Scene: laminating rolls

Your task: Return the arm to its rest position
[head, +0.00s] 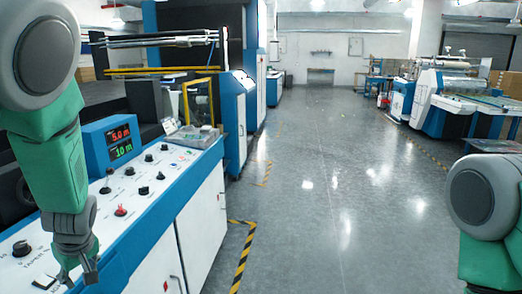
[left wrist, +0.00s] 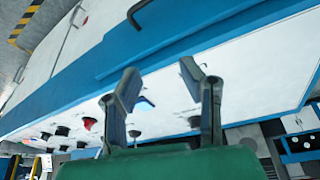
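My left arm comes in from the left of the head view and hangs down over the white control panel (head: 140,190). Its gripper (head: 78,280) is low over the panel's near end, close to a black knob and a switch (head: 44,282). The left wrist view shows the two fingers of this gripper (left wrist: 170,80) spread apart with nothing between them. The panel's white face (left wrist: 175,105) and blue edge lie behind them. Whether a fingertip touches the panel cannot be told. My right arm (head: 485,205) shows at the right edge; its gripper is out of view.
A blue display box (head: 110,142) with red and green digits stands on the panel, beside several knobs and a red switch (head: 120,210). White cabinet doors (head: 203,230) are below. The grey floor (head: 320,190) at centre is clear. Another machine (head: 450,100) stands far right.

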